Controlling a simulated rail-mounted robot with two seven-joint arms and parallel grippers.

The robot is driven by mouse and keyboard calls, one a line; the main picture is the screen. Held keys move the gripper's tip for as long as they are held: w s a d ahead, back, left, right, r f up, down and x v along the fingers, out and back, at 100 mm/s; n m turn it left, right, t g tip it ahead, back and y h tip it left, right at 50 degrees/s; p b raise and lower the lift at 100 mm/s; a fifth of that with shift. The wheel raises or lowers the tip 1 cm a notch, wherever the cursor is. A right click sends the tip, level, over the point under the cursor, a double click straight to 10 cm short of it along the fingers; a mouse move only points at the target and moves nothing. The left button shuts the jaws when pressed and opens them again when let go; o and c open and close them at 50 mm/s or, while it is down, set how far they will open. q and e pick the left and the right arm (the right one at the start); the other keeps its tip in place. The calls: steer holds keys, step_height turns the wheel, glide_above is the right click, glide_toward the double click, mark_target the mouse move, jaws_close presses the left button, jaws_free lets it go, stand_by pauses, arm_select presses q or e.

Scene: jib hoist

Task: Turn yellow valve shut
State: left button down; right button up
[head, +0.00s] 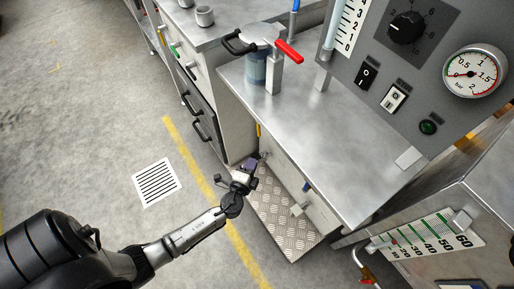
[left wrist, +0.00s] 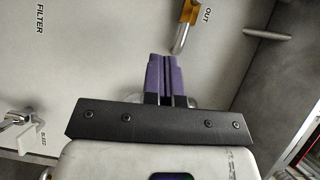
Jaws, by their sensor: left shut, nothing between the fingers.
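The yellow valve handle (left wrist: 188,12) shows at the top of the left wrist view, beside the label OUT on a pale panel. Its lower end is bare metal. In the head view a small yellow piece (head: 258,130) shows at the cabinet front under the bench edge, probably the same handle. My left gripper (head: 254,160) is low in front of this cabinet. A rounded grey part is mostly hidden behind the fingers. My right gripper is not in view.
A metal valve labelled BLEED (left wrist: 18,125) sits left on the panel, near the word FILTER. A tread-plate step (head: 285,225) lies below the cabinet. A red lever (head: 288,50) stands on the bench (head: 330,130). Open floor lies left of the yellow line.

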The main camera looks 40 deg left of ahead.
mark_target(259, 135)
arm_select(q)
steer(key=a+b+x, duration=0.1)
steer(key=b+x, duration=0.1)
steer(key=x, duration=1)
steer(key=shift+s+a+f+b, duration=0.2)
steer(key=shift+s+a+b, duration=0.1)
steer(key=shift+s+a, duration=0.1)
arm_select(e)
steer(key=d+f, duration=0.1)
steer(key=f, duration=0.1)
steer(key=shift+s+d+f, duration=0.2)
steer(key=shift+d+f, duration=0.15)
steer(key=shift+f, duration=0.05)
arm_select(q)
steer(key=shift+d, duration=0.1)
steer(key=shift+w+a+f+b, duration=0.15)
steer(key=shift+a+f+b, duration=0.25)
steer(key=shift+a+b, duration=0.45)
steer(key=shift+d, duration=0.15)
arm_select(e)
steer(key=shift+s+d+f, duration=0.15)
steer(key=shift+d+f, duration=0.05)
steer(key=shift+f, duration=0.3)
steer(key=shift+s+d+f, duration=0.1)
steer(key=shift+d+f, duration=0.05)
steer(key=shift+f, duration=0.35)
